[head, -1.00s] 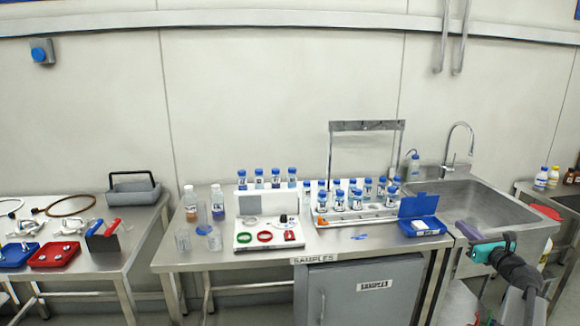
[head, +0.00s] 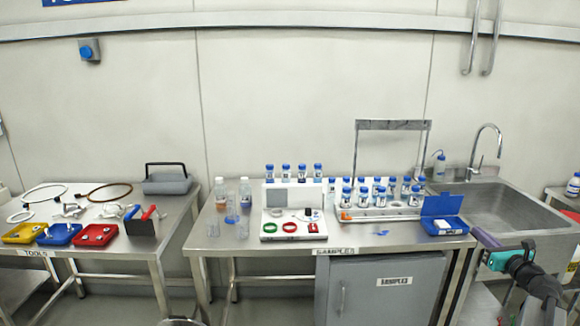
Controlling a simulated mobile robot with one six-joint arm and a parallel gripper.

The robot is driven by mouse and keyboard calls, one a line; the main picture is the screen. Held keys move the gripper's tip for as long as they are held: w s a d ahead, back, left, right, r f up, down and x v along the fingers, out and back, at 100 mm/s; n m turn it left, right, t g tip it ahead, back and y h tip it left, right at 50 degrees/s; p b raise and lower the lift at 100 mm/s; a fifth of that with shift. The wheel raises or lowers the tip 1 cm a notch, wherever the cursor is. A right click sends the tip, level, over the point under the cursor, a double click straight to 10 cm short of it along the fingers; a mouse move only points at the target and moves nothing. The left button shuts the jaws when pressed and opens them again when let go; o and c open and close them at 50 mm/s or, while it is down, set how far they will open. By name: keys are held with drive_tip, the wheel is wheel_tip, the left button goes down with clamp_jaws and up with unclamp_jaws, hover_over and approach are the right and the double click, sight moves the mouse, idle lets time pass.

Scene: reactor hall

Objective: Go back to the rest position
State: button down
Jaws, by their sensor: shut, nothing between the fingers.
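My gripper (head: 491,262) shows at the lower right in the head view, at the end of my dark arm with a teal band. It points left, in front of the sink and the right end of the samples bench. Its fingers are small in the picture, but they look closed with nothing held. No object touches it that I can see.
The samples bench (head: 344,251) holds several blue-capped bottles, a white instrument (head: 292,205) and a blue box (head: 442,219). A sink (head: 510,207) stands at the right. A tools table (head: 176,222) with yellow, blue and red trays is at the left. Floor shows between the tables.

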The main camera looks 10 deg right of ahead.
drive_tip(key=w+a+f+n+g+y, duration=0.1)
drive_tip(key=w+a+f+g+y, duration=0.3)
drive_tip(key=a+f, duration=0.65)
drive_tip(key=w+a+f+n+t+y, duration=0.15)
drive_tip(key=w+a+f, duration=0.5)
drive_tip(key=a, duration=0.75)
drive_tip(key=s+a+f+n+g+y, duration=0.1)
drive_tip(key=s+a+f+n+g, duration=0.3)
drive_tip(key=a+f, duration=0.75)
drive_tip(key=s+a+f+n+g+y, duration=0.2)
drive_tip(key=s+a+f+n+g, duration=0.3)
drive_tip(key=a+f, duration=0.7)
drive_tip(key=s+a+f+n+g+h, duration=0.1)
drive_tip(key=s+a+f+n+g, duration=0.15)
drive_tip(key=s+a+f, duration=0.4)
drive_tip(key=s+a+f+n+g, duration=0.2)
drive_tip(key=s+a+f+n, duration=0.15)
drive_tip(key=s, duration=0.65)
drive_tip(key=s+a+f+n+g+h, duration=0.1)
drive_tip(key=s+a+f+n+g, duration=0.3)
drive_tip(key=s, duration=0.5)
drive_tip(key=s+d+f+n+g+h, duration=0.15)
drive_tip(key=s+f+n, duration=0.35)
drive_tip(key=s, duration=0.5)
drive_tip(key=s+d+r+n+g+h, duration=0.1)
drive_tip(key=s+d+n+h, duration=0.3)
drive_tip(key=d+n, duration=0.5)
drive_tip(key=shift+s+d+n+g+h, duration=0.25)
drive_tip(key=shift+s+n+g, duration=0.3)
drive_tip(key=shift+s, duration=0.7)
